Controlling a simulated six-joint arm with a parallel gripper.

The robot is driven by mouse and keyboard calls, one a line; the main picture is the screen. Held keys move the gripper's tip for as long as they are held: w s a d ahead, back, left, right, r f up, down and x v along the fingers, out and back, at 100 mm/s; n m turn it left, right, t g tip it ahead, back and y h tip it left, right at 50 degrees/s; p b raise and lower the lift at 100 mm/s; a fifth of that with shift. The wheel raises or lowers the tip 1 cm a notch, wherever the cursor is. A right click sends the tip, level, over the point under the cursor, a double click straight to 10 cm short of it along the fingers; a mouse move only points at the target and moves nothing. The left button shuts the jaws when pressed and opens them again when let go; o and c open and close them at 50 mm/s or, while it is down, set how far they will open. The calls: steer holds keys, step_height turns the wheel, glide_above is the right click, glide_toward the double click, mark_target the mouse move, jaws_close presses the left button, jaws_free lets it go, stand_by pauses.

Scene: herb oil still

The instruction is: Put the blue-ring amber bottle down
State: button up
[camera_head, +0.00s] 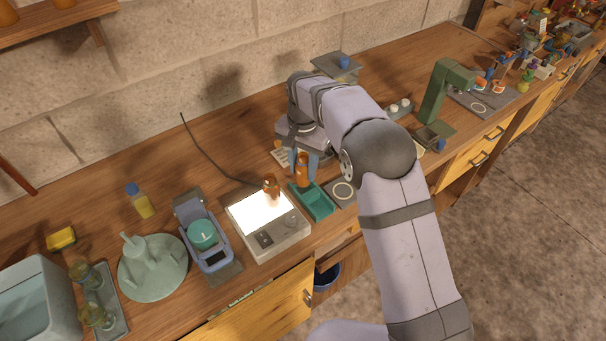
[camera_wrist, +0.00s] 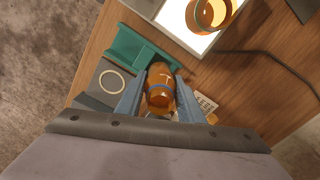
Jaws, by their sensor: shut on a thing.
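The blue-ring amber bottle (camera_wrist: 160,79) is held between the two blue-grey fingers of my gripper (camera_wrist: 153,97); its blue band shows in the wrist view. In the head view the amber bottle (camera_head: 303,171) is at my gripper (camera_head: 303,163), just behind the teal tray (camera_head: 322,207), and looks roughly upright. I cannot tell whether its base touches anything. A dark pad with a white ring (camera_head: 343,191) lies right of the tray; it also shows in the wrist view (camera_wrist: 111,82).
A second amber bottle (camera_head: 271,187) stands on the lit white panel (camera_head: 245,215) left of the tray. A blue device with a teal-lidded jar (camera_head: 203,234) and a yellow bottle (camera_head: 140,201) are farther left. A green stand (camera_head: 434,92) is right.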

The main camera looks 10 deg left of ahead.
mark_target(303, 177)
steer(key=shift+f+p, duration=0.65)
steer(key=shift+f, duration=1.2)
steer(key=shift+f, duration=0.15)
steer(key=o, duration=1.2)
steer(key=shift+o, duration=0.2)
step_height(303, 177, up, 12)
steer(key=b, duration=0.2)
steer(key=shift+b, duration=0.4)
steer(key=shift+d, duration=0.1)
